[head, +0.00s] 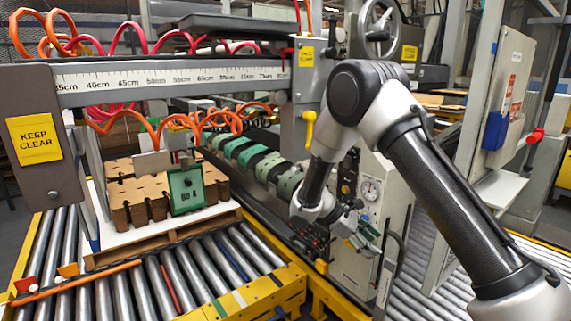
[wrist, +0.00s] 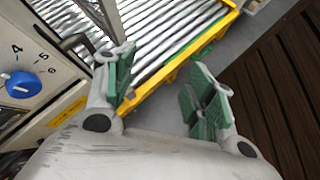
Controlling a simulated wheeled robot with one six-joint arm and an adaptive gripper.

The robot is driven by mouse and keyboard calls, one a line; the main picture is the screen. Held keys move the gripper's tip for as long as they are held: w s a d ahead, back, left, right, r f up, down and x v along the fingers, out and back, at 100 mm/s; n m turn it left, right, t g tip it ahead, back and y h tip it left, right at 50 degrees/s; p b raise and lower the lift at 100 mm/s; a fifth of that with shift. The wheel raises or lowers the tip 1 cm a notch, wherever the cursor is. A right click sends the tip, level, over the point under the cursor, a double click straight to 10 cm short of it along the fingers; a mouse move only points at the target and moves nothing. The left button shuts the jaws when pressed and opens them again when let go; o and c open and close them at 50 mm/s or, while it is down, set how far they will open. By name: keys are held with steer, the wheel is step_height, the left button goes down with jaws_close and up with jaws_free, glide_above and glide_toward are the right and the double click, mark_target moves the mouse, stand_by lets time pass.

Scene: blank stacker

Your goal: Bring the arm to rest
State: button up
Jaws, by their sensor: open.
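My arm (head: 440,190) comes in from the right of the head view, bends at a dark elbow joint and reaches down to the control cabinet. My gripper (head: 366,238) shows small in front of the cabinet, low in the middle. In the wrist view my gripper (wrist: 160,88) has its two green-padded fingers spread wide. Nothing is between them. Yellow rail and floor show beyond the fingers. I cannot tell from the head view how close the fingertips are to the cabinet.
The control cabinet (head: 358,262) with a gauge (head: 371,188) stands beside my gripper. A blue knob (wrist: 22,85) shows at left in the wrist view. Roller conveyors (head: 200,268) with yellow rails lie left and right. Brown blanks (head: 130,205) sit stacked on a pallet (head: 160,238).

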steer(key=s+d+r+m+t+y, duration=0.2)
steer(key=s+d+r+m+y, duration=0.1)
steer(key=s+r, duration=0.6)
steer(key=s+d+r+m+t+y, duration=0.2)
steer(key=s+r+m, duration=0.4)
steer(key=s, duration=0.5)
steer(key=s+d+r+m+t+y, duration=0.2)
steer(key=s+d+r+m+y, duration=0.2)
steer(key=s+r, duration=0.5)
step_height(320, 180, up, 3)
steer(key=shift+s+d+f+y, duration=0.15)
steer(key=shift+s+d+y, duration=0.35)
steer(key=shift+d, duration=0.4)
steer(key=shift+w, duration=0.15)
